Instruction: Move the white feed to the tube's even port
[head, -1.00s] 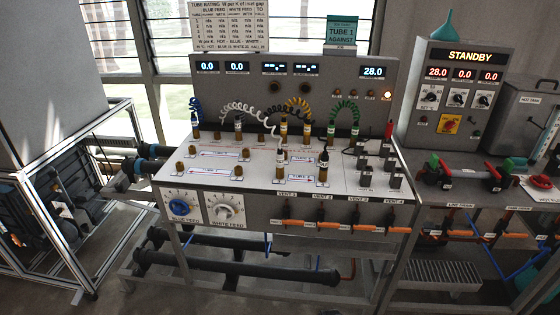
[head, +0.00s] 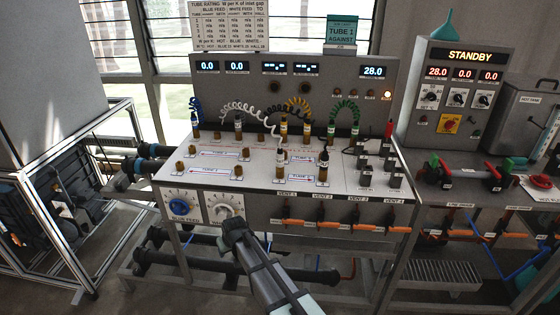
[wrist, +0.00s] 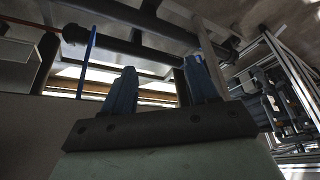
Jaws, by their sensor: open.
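The white coiled hose (head: 240,106) arches above the sloped grey bench panel (head: 205,165). The panel carries several brass ports (head: 180,167) beside small tube labels, too small to read surely. The white feed dial (head: 228,205) is on the front face. My gripper (head: 235,226) is at the front face, just below and partly over that dial, away from the hose. In the wrist view its blue-grey fingers (wrist: 162,88) stand apart with nothing between them.
The blue feed dial (head: 181,205) is on the left. Orange pipes with valves (head: 340,226) run along the front right. A standby console (head: 458,95) stands right.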

